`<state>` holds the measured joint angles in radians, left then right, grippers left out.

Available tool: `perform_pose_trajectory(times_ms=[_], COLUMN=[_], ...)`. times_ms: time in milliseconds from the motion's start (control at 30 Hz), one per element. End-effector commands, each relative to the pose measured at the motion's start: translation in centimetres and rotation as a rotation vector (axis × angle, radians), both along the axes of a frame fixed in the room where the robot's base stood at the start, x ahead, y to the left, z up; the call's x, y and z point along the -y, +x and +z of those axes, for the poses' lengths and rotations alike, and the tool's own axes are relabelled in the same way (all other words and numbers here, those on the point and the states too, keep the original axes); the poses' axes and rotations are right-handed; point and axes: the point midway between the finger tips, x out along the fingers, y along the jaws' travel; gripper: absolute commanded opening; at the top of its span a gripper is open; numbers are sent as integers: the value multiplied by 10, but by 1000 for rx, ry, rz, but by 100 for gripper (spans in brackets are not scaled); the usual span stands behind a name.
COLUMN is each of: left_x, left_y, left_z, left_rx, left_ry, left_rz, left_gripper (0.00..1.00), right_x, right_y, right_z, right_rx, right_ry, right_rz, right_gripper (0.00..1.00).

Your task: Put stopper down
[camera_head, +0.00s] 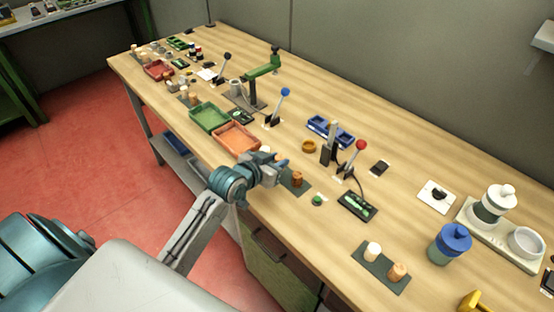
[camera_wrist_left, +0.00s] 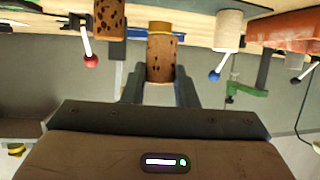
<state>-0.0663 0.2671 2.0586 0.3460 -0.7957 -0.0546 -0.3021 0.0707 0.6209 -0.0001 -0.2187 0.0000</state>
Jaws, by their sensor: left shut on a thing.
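My left gripper (camera_head: 284,165) is over the near edge of the bench. In the left wrist view, which looks upside down, its fingers (camera_wrist_left: 160,88) are shut on a brown speckled cork stopper (camera_wrist_left: 160,58). In the head view the gripper hides most or all of this stopper. A darker brown stopper (camera_head: 297,178) stands on a dark mat (camera_head: 303,188) just right of the gripper; a dark stopper (camera_wrist_left: 110,18) also shows in the wrist view. A pale stopper (camera_wrist_left: 228,28) stands on the other side of the held one. I cannot tell whether the held stopper touches the mat.
An orange tray (camera_head: 237,138) and a green tray (camera_head: 209,117) lie left of the gripper. A red-knobbed lever (camera_head: 361,145) and a blue-knobbed lever (camera_head: 285,92) stand behind.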

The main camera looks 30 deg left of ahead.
Motion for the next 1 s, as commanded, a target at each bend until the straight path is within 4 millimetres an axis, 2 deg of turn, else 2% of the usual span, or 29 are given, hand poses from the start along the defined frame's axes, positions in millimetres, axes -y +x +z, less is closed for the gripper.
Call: perform_pose_trajectory(times_ms=[100, 200, 500, 900, 933, 1000], left_x=[-7, -9, -9, -9, -9, -9], left_y=[17, 22, 22, 22, 22, 22], left_z=[-1, -3, -36, -43, -41, -41], left_rx=[-1, -1, -3, 0, 0, 0], left_ry=[0, 0, 0, 1, 1, 1], left_rz=[0, 0, 0, 0, 0, 0], left_gripper=[6, 6, 6, 6, 32, 46], right_x=[5, 9, 11, 10, 9, 8], right_y=[0, 0, 1, 1, 1, 1], right_z=[6, 7, 19, 15, 16, 16], right_rx=[0, 0, 0, -1, -1, -1], right_ry=[-6, -9, -12, -10, -10, -8], right_rz=[1, 3, 4, 3, 3, 2], right_gripper=[0, 0, 0, 0, 0, 0])
